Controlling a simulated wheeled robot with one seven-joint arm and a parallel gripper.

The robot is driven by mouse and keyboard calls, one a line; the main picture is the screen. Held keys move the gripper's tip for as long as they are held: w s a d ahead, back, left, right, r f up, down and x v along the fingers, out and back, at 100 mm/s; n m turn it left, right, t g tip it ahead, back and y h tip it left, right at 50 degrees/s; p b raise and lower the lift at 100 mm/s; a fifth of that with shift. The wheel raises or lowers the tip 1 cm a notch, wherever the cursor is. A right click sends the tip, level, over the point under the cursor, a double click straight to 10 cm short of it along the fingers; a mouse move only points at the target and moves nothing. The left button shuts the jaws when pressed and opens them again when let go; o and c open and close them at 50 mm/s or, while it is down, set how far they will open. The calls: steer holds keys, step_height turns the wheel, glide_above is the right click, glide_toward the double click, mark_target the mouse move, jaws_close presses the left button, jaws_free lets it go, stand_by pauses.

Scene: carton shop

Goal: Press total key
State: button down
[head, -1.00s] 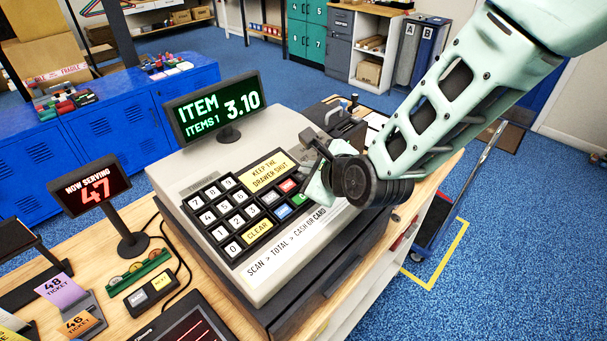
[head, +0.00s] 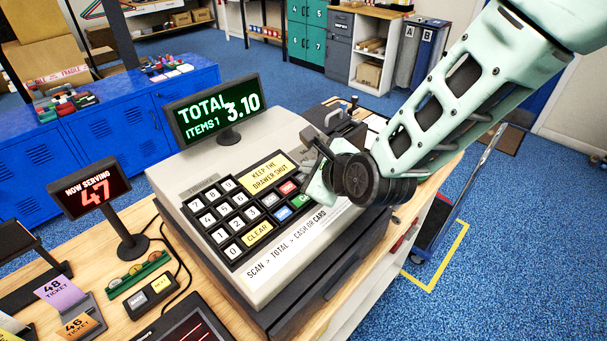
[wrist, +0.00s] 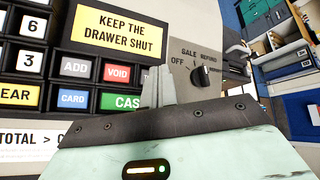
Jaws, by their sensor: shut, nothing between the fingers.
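The cash register (head: 185,165) stands on the wooden counter, and its display (head: 215,110) reads TOTAL 3.10, ITEMS 1. In the wrist view a sliver of the total key (wrist: 145,75), with a "T", shows to the right of the red VOID key (wrist: 117,73). The shut fingers of my gripper (wrist: 165,88) hide the rest of it. In the head view my gripper (head: 316,180) is at the right end of the keypad and hides that key. The fingers hold nothing. I cannot tell whether the tips touch the key.
A mode dial (wrist: 200,75) is to the right. A now-serving sign (head: 92,188) and ticket holders stand on the counter at left.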

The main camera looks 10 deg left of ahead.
steer(key=shift+r, duration=0.25)
steer(key=r, duration=0.1)
steer(key=r+p, duration=0.1)
steer(key=r, duration=0.1)
steer(key=d+r+p, duration=0.1)
steer(key=r, duration=0.1)
steer(key=shift+s, duration=0.3)
steer(key=shift+f, duration=0.1)
stand_by(0.6)
steer(key=shift+s+d+f+n, duration=0.1)
steer(key=shift+s+d+n, duration=0.15)
steer(key=shift+n, duration=0.15)
steer(key=s+d+f+n+g+h+b, duration=0.2)
steer(key=s+d+n+g+h+b, duration=0.1)
steer(key=s+d+n, duration=0.8)
steer(key=s+d+f+n+g+h+b, duration=0.2)
steer(key=s+d+n+g+h+b, duration=0.2)
steer(key=s+d+n, duration=0.7)
steer(key=s+n+g+b, duration=0.1)
steer(key=n+b, duration=0.1)
steer(key=n, duration=0.2)
steer(key=shift+s+d+f, duration=0.2)
steer(key=shift+d+f, duration=0.1)
steer(key=shift+d, duration=0.1)
